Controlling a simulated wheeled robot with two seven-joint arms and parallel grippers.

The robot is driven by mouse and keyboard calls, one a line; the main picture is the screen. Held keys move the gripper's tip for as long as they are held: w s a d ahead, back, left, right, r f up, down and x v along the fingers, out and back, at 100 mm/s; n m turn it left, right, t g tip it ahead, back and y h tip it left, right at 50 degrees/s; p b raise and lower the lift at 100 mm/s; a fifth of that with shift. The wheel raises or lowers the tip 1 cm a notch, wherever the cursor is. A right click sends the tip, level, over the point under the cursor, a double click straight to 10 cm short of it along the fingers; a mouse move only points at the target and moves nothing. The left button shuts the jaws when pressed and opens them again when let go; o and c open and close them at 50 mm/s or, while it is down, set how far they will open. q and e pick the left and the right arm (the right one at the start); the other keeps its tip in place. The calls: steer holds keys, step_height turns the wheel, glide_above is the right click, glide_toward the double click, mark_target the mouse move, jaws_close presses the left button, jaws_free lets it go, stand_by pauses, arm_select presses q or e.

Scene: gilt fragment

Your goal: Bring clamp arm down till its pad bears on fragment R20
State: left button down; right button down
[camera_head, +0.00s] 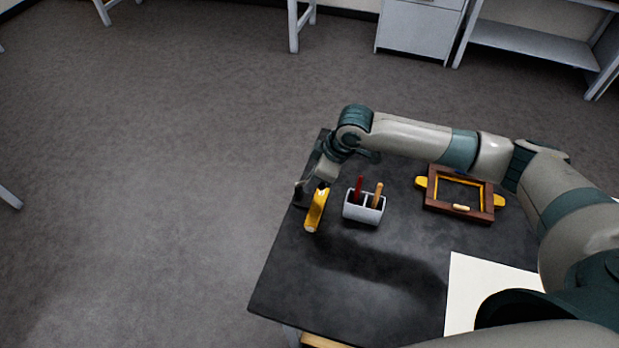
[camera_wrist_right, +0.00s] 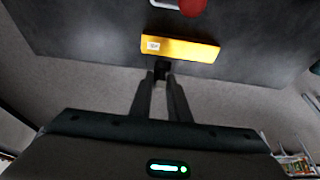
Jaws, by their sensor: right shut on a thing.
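A yellow bar (camera_head: 316,211) is at the left edge of the dark table in the head view. It also shows across the top of the right wrist view (camera_wrist_right: 185,48), with a small white label whose text I cannot read. It may be the clamp arm, but I cannot tell for sure. My right gripper (camera_wrist_right: 162,75) is shut on a small dark piece (camera_wrist_right: 162,69) at the bar's near side. In the head view the wrist partly hides this spot. I cannot make out a pad or pick out fragment R20. My left gripper is not in view.
A grey holder (camera_head: 363,211) with a red and a tan handle stands just right of the bar. A brown wooden frame (camera_head: 432,200) with yellow tabs lies farther right. A white sheet (camera_head: 480,285) lies at the front right. The table's front middle is clear.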

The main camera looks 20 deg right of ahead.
steer(key=shift+s+d+f+t+y+b, duration=0.1)
steer(key=shift+d+f+t+y+b, duration=0.1)
steer(key=shift+t+y+b, duration=0.15)
steer(key=shift+s+d+f+t+y+b, duration=0.15)
steer(key=shift+f+y+b, duration=0.1)
steer(key=shift+y, duration=0.2)
steer(key=shift+w+t+y, duration=0.1)
steer(key=shift+t+y, duration=0.2)
steer(key=shift+a, duration=0.1)
steer(key=shift+r, duration=0.1)
steer(key=c, duration=1.8)
jaws_free()
steer(key=shift+c, duration=0.2)
steer(key=shift+b, duration=0.3)
steer(key=b+v, duration=0.4)
steer(key=v, duration=1.3)
steer(key=shift+d+b, duration=0.2)
steer(key=shift+b, duration=0.15)
